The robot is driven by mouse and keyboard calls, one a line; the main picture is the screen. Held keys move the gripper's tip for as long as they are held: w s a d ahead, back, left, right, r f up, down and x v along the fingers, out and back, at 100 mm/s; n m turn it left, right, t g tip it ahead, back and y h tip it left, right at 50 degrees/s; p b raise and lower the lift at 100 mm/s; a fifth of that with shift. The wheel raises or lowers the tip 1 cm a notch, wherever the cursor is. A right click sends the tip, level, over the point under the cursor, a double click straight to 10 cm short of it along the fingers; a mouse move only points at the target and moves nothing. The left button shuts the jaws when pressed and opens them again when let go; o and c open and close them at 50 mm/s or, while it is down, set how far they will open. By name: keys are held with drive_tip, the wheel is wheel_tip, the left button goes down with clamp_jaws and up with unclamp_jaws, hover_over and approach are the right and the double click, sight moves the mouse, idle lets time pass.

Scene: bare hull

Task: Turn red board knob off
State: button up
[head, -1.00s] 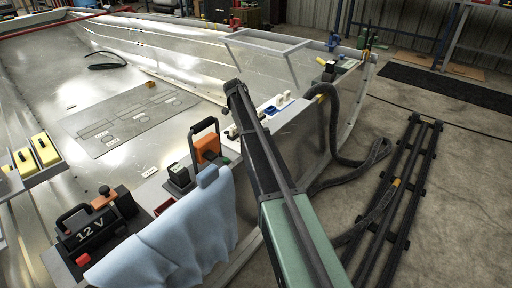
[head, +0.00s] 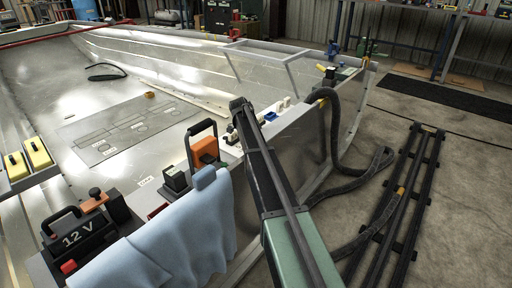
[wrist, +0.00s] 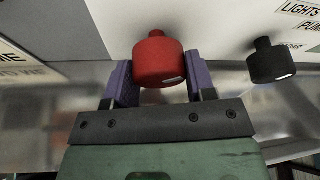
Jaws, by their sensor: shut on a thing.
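The red board knob (wrist: 158,60) sits on a pale panel (wrist: 115,25) in the wrist view, with a small white mark low on its face. My gripper (wrist: 157,82) has its two purple fingers on either side of the knob, shut on it. In the head view my arm reaches away over the hull's side, and its end and the red knob are hidden there.
A black knob (wrist: 271,62) stands to the right of the red one, near labels reading "LIGHTS" and "PUM". In the head view a blue cloth (head: 175,235), an orange-and-black device (head: 204,151) and a 12 V battery (head: 80,240) lie left of my arm. A dark hose (head: 350,170) loops on the right.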

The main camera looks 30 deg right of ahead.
drive_tip(key=n+t, duration=0.1)
drive_tip(key=n, duration=0.1)
drive_tip(key=shift+s+n, duration=0.1)
drive_tip(key=shift+n, duration=0.3)
drive_tip(key=shift+n+t+h, duration=0.3)
drive_tip(key=shift+n+h, duration=0.1)
drive_tip(key=shift+n, duration=0.4)
drive_tip(key=o, duration=0.9)
drive_tip(key=p+v, duration=1)
drive_tip(key=v, duration=0.1)
drive_tip(key=shift+w, duration=0.25)
